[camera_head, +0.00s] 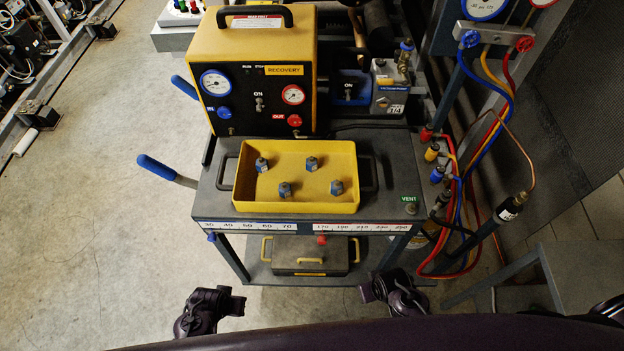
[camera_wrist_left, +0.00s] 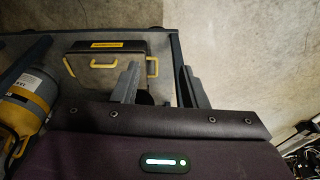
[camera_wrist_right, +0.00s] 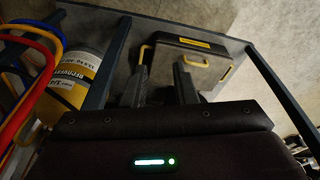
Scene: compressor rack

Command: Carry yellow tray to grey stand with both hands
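The yellow tray (camera_head: 296,208) sits on the dark top of the cart in the head view. It has a dark handle on its left (camera_head: 224,172) and right (camera_head: 368,173) sides and holds several blue-and-grey fittings. My left gripper (camera_head: 240,303) is below and left of the cart's front edge; its two fingers stand apart with nothing between them in the left wrist view (camera_wrist_left: 158,85). My right gripper (camera_head: 368,291) is below the cart's right front, also open and empty in the right wrist view (camera_wrist_right: 160,85). A grey surface on legs (camera_head: 590,272), perhaps the grey stand, is partly cut off at lower right.
A yellow recovery machine (camera_head: 255,75) stands behind the tray, with a vacuum pump (camera_head: 388,88) beside it. Blue, yellow and red hoses (camera_head: 460,200) hang at the cart's right. A dark case (camera_head: 312,256) lies on the lower shelf. Open floor (camera_head: 90,220) is at left.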

